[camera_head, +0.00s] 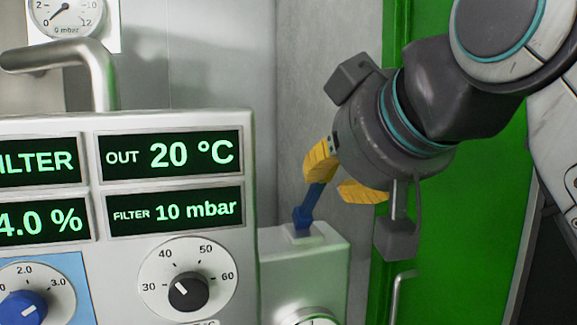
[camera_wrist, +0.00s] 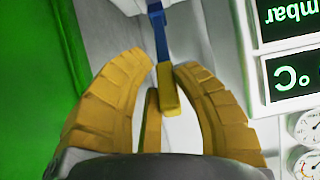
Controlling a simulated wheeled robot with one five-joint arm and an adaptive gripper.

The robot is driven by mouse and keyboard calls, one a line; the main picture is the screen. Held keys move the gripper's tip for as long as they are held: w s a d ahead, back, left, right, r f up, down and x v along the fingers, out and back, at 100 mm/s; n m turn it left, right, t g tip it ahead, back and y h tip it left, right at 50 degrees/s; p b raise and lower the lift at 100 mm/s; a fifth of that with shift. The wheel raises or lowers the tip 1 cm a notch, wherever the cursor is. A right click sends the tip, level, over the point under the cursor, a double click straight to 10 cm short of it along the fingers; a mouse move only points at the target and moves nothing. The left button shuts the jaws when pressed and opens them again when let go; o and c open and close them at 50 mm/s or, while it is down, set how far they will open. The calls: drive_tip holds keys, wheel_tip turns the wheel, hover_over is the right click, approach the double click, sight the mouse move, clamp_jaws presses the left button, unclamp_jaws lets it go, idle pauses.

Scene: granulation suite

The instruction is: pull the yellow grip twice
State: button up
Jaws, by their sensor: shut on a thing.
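My gripper is shut on the grip, though a gap seems to show beside one finger. In the head view my gripper (camera_head: 331,184) reaches down from the upper right. The blue lever (camera_head: 310,203) rises tilted from a pale housing (camera_head: 325,258) to the fingers there. The grip itself cannot be told apart from the yellow fingers in that view.
A control panel (camera_head: 248,150) with green displays and knobs stands left of the lever. A metal handle (camera_head: 108,75) and a gauge (camera_head: 66,12) are at the upper left. A green door or panel (camera_head: 450,230) with a handle (camera_head: 400,290) stands at the right.

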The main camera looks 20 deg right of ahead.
drive_tip(key=shift+f, duration=0.2)
drive_tip(key=shift+s+f+b, duration=0.85)
drive_tip(key=shift+f+b, duration=0.05)
drive_tip(key=shift+c, duration=0.2)
drive_tip(key=shift+s+f+b, duration=0.35)
drive_tip(key=shift+f+b, duration=0.2)
drive_tip(key=shift+f, duration=0.1)
drive_tip(key=shift+s+f+b, duration=0.35)
drive_tip(key=shift+f+b, duration=0.2)
drive_tip(key=shift+f, duration=0.05)
drive_tip(key=shift+c, duration=0.2)
drive_tip(key=o, duration=1.1)
drive_tip(key=shift+a+r, duration=0.1)
drive_tip(key=shift+a, duration=0.25)
drive_tip(key=shift+d+r, duration=0.1)
